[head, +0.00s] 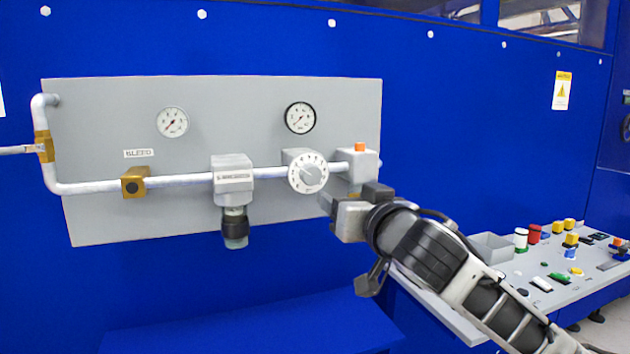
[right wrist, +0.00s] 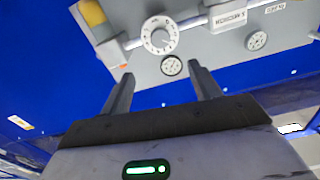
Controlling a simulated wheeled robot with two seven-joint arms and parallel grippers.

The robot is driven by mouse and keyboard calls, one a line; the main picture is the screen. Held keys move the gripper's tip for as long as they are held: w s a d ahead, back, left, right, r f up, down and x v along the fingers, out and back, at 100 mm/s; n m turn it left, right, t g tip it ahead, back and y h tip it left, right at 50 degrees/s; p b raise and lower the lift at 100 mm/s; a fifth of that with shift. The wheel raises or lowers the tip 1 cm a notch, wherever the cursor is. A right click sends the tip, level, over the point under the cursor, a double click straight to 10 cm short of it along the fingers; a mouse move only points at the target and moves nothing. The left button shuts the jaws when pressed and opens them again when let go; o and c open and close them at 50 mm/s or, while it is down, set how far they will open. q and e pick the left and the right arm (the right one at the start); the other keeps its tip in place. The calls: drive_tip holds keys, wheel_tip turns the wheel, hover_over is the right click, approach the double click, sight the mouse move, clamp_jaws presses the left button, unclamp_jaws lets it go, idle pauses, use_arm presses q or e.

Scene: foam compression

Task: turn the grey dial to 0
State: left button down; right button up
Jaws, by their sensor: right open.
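The grey dial (head: 308,173) is a round knob with a white numbered face, set on the pipe of the grey panel (head: 100,110). In the right wrist view the dial (right wrist: 160,35) shows beyond the fingertips, above the gap between them. The setting it points to is too small to read. My right gripper (head: 326,203) is just right of and below the dial, apart from it. In the right wrist view the right gripper (right wrist: 161,73) has its two fingers spread with nothing between them. My left gripper is out of view.
Two gauges (head: 172,122) (head: 300,117) sit above the pipe. A grey block with an orange button (head: 360,147) is right of the dial, close to my gripper. A filter block (head: 233,180) is left of it. A sloped button console (head: 540,265) stands at the right.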

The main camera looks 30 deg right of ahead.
sight(313, 177)
drive_tip(key=p+x, duration=0.3)
drive_tip(key=x, duration=1.2)
drive_tip(key=shift+w, duration=0.35)
drive_tip(key=c, duration=1)
